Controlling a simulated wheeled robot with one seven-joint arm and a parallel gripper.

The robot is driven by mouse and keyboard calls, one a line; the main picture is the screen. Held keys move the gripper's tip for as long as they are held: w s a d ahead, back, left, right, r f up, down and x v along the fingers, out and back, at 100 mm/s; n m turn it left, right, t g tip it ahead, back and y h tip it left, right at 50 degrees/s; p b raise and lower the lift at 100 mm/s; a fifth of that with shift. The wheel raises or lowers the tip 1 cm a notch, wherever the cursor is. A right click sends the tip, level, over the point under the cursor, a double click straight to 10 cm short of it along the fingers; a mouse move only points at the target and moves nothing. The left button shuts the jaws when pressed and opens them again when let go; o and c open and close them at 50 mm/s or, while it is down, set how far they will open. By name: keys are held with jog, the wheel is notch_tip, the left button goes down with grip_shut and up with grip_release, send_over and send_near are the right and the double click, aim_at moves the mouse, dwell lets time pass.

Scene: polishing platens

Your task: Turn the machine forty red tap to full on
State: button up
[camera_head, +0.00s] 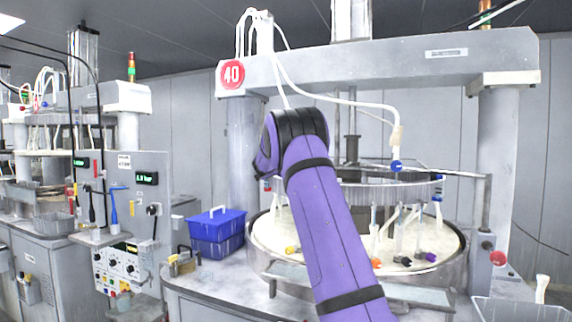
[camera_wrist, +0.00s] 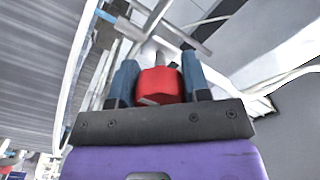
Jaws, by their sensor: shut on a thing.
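In the wrist view my gripper (camera_wrist: 160,82) is shut on a red tap (camera_wrist: 160,86), with one dark blue finger on each side of it. A grey metal stem or pipe shows just beyond the tap. In the head view my purple arm reaches up and away across the machine marked with a red round 40 sign (camera_head: 232,74). The arm hides my gripper and the red tap in that view. I cannot tell from these frames how far the tap is turned.
Machine 40 has a round platen basin (camera_head: 452,258) with several coloured taps. A blue tap (camera_head: 396,166) hangs on a white hose. A blue crate (camera_head: 216,232) stands left of the basin. A red knob (camera_head: 498,258) is at the right. Another machine (camera_head: 62,260) stands at the left.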

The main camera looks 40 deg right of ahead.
jog(key=o, duration=0.9)
jog(key=v, duration=1)
jog(key=shift+s+a, duration=0.2)
jog(key=shift+a, duration=0.15)
